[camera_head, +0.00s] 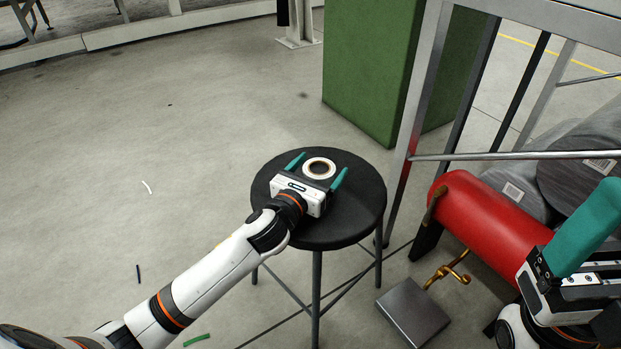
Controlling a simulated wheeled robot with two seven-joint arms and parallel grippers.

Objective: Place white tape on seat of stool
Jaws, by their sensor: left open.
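A black round stool (357,222) stands in the middle of the head view. The white tape (319,160), a ring with a dark centre, lies flat on the stool's seat toward the back. My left gripper (318,169) reaches over the seat from the lower left. Its teal fingers are spread wide, one on each side of the tape, and it is open. I see no finger touching the tape. My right gripper (585,240) is at the right edge. One teal finger shows and the rest is cut off by the frame, so its opening is unclear.
A red cylinder (485,222) lies right of the stool by a grey metal frame (421,90). A green block (368,70) stands behind the stool. A grey box (412,312) is on the floor at the lower right. The floor left of the stool is mostly clear.

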